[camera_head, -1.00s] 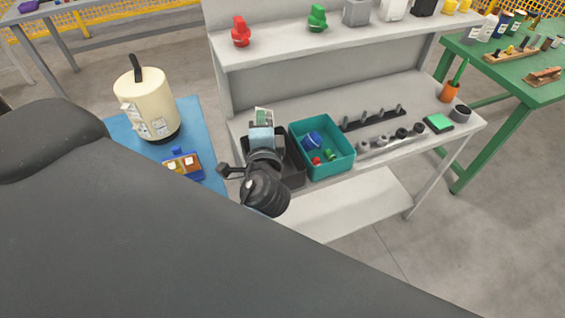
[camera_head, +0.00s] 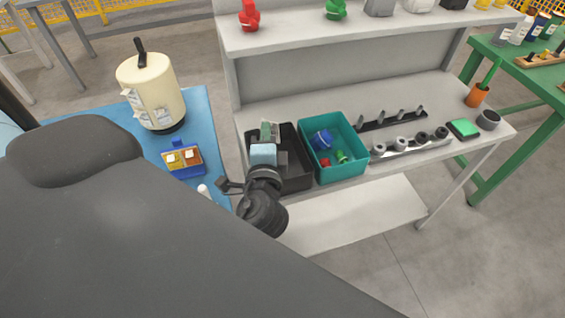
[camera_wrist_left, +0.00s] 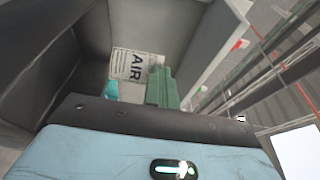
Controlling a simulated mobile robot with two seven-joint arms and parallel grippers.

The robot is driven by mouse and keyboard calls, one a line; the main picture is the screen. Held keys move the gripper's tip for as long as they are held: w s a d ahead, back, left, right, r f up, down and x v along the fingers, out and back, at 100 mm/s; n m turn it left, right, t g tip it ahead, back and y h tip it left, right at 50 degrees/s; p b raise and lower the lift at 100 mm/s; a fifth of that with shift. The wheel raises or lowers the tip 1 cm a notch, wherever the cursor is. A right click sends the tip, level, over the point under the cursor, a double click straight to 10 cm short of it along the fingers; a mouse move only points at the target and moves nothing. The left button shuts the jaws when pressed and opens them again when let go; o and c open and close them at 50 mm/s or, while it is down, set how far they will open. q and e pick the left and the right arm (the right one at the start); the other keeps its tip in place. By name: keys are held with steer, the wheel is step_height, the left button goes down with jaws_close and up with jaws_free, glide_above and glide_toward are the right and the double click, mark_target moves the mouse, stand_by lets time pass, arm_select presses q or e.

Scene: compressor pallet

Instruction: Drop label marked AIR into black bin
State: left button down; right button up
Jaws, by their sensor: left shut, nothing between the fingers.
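The AIR label (camera_wrist_left: 137,67) is a pale card with dark letters. In the left wrist view it lies inside the black bin (camera_head: 298,170), past my fingers and apart from the bin's rim. The bin's grey inside walls (camera_wrist_left: 92,35) fill much of that view. In the head view the bin stands on the grey bench, left of the teal bin. My left gripper (camera_head: 268,132) is over the bin with its green fingers shut and empty. They also show in the left wrist view (camera_wrist_left: 160,88), in front of the label's lower part. My right gripper is out of view.
The teal bin (camera_head: 349,172) holds small blue, red and green parts. A cream compressor tank (camera_head: 150,92) and a blue tray of fittings (camera_head: 182,160) are on the blue surface at left. A pegged rack and fittings line the bench (camera_head: 445,98) at right. The shelf rises behind.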

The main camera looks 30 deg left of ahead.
arm_select(q)
steer(key=shift+f, duration=0.35)
steer(key=c, duration=2.2)
jaws_free()
steer(key=shift+r, duration=0.1)
steer(key=c, duration=1.7)
jaws_free()
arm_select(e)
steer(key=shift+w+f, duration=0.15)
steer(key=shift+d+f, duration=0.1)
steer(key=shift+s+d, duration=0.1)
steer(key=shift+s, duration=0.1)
